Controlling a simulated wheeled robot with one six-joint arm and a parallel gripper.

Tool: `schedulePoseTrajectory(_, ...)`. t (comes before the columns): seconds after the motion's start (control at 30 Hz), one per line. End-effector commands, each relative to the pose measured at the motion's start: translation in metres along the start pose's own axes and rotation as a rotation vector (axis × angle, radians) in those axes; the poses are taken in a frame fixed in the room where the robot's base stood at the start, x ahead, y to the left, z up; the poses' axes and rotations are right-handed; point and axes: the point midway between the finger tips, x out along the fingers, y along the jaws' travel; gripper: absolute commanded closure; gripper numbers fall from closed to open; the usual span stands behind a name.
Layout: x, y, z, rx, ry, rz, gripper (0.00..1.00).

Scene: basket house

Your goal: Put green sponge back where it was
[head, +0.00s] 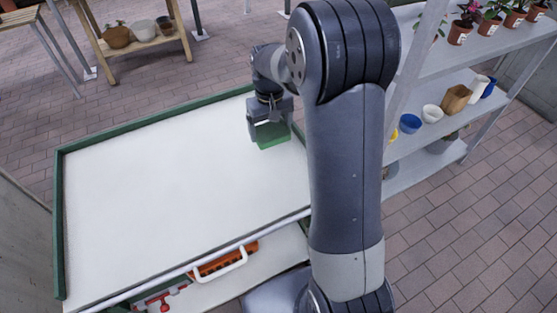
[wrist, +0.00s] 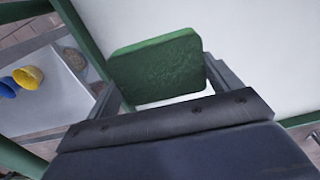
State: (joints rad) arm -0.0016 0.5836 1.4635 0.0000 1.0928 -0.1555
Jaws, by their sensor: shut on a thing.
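The green sponge (head: 272,135) is a flat green block at the right part of the white tabletop in the head view. In the wrist view the sponge (wrist: 157,69) sits between the two fingers. My gripper (head: 270,125) is shut on it. In the wrist view my gripper (wrist: 165,85) has a finger at each side of the sponge. A strip of white shows below the sponge there. I cannot tell whether its lower edge touches the tabletop.
The white table (head: 170,185) has a raised green rim and is otherwise bare. An orange toolbox (head: 222,264) lies on a shelf beneath it. A grey shelf (head: 425,125) with pots stands at right. A wooden rack (head: 140,42) with pots stands at the back left.

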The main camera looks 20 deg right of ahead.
Motion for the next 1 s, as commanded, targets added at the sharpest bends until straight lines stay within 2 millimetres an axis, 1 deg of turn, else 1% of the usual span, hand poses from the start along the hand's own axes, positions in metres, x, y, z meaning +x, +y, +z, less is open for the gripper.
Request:
schedulePoseTrajectory(0.1, -0.010, 0.000, -0.004, -0.030, 0.002, 0.000, 0.36)
schedulePoseTrajectory(0.17, -0.009, 0.000, -0.004, -0.038, -0.001, 0.000, 0.36)
schedulePoseTrajectory(0.4, 0.032, 0.000, -0.004, -0.041, -0.005, -0.001, 0.36)
schedulePoseTrajectory(0.67, 0.054, 0.000, -0.004, -0.040, -0.003, -0.001, 0.36)
schedulePoseTrajectory(0.8, 0.075, 0.000, -0.004, -0.039, -0.004, -0.001, 0.36)
schedulePoseTrajectory(0.9, 0.081, 0.000, -0.004, -0.039, -0.002, 0.000, 0.36)
schedulePoseTrajectory(1.0, 0.081, 0.000, -0.004, -0.039, -0.001, 0.000, 0.36)
